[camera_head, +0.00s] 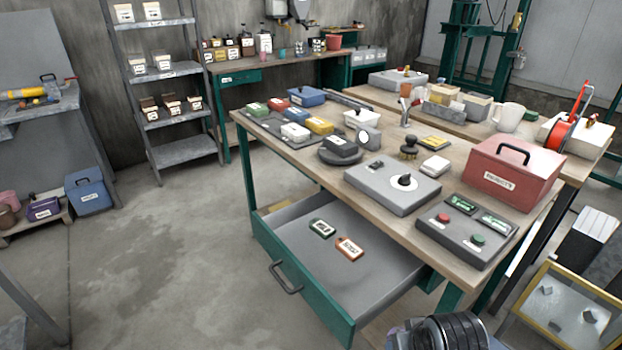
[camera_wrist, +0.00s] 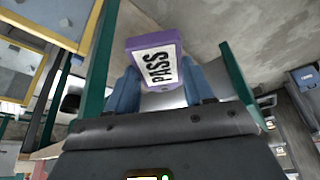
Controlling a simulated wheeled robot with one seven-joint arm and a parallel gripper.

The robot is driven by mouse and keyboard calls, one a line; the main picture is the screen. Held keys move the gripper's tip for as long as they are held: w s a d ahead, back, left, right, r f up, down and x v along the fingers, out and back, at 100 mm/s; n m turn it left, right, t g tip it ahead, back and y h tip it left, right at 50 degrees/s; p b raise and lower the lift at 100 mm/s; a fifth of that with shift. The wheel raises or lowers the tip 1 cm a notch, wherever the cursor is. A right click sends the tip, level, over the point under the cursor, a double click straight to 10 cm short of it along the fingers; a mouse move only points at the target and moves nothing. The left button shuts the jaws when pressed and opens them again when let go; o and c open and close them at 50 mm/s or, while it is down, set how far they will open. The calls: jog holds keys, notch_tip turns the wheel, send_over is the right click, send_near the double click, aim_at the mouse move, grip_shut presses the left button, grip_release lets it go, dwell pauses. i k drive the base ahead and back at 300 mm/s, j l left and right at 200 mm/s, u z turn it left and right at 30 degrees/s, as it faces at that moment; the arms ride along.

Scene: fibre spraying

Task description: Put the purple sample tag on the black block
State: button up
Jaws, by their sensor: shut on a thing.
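The purple sample tag (camera_wrist: 153,62) has a white label reading "PASS". In the wrist view it is held between the blue fingers of my gripper (camera_wrist: 162,84), which is shut on it. The tag and the fingers do not show in the head view. The black block (camera_head: 340,146) sits on a round dark base on the workbench, left of a grey box with a black knob. Its top looks bare. I cannot make it out in the wrist view.
The workbench (camera_head: 455,217) has an open drawer (camera_head: 285,225) holding a green tag (camera_head: 322,229) and an orange tag (camera_head: 349,248). Coloured blocks stand behind the black block. A red toolbox (camera_head: 513,175) and a control box with buttons (camera_head: 466,234) are to the right.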

aim_at(341, 141)
jog(key=i+j+u, duration=0.1)
jog(key=j+u, duration=0.25)
jog(key=i+j, duration=0.3)
jog(key=i, duration=0.2)
jog(key=i+j, duration=0.25)
jog(key=i, duration=0.3)
